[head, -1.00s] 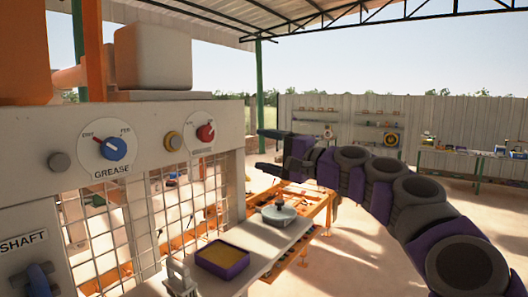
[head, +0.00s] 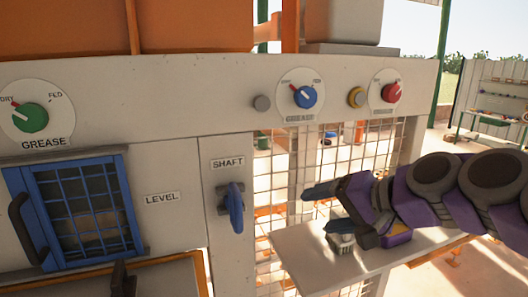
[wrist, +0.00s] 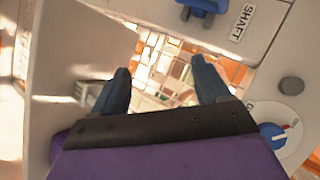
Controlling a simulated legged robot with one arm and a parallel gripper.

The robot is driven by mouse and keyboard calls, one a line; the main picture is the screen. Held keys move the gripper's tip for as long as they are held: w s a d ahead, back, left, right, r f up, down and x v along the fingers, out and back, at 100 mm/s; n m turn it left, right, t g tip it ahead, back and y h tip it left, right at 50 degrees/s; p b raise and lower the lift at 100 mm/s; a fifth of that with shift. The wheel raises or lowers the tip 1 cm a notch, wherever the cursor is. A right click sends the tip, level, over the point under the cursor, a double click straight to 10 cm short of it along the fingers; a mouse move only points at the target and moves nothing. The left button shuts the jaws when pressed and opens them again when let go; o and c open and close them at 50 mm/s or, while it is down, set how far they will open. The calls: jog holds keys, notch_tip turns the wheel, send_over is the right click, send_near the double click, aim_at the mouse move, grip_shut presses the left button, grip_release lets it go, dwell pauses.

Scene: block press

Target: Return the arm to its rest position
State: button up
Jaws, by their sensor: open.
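My gripper (head: 335,212) is at the right in the head view, at the end of my purple and black arm, in front of the mesh panel and above the shelf. In the wrist view my gripper (wrist: 160,82) has its two blue-grey fingers spread apart with nothing between them. The mesh and sunlit ground show through the gap. The block press panel (head: 190,95) fills the left and middle of the head view. The arm reaches in from the right edge and is bent along its length.
The blue SHAFT handle (head: 236,208) is left of the gripper. A blue barred door (head: 80,205) and green, blue and red dials sit on the panel.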

jog(key=s+a+f+n+g+h, duration=0.25)
jog(key=s+a+f, duration=0.35)
jog(key=f, duration=0.4)
jog(key=s+d+f+n+g+h, duration=0.1)
jog(key=s+d+f+g+h, duration=0.25)
jog(key=s+f, duration=0.65)
jog(key=s+d+f+n+g+h, duration=0.1)
jog(key=s+d+f+g+h, duration=0.3)
jog(key=s+f, duration=0.55)
notch_tip(320, 180, down, 20)
jog(key=s+y+b, duration=0.1)
jog(key=s+b, duration=0.1)
jog(key=b, duration=2.1)
jog(key=shift+s+d+y, duration=0.25)
jog(key=shift+d+y, duration=0.05)
jog(key=shift+d, duration=0.1)
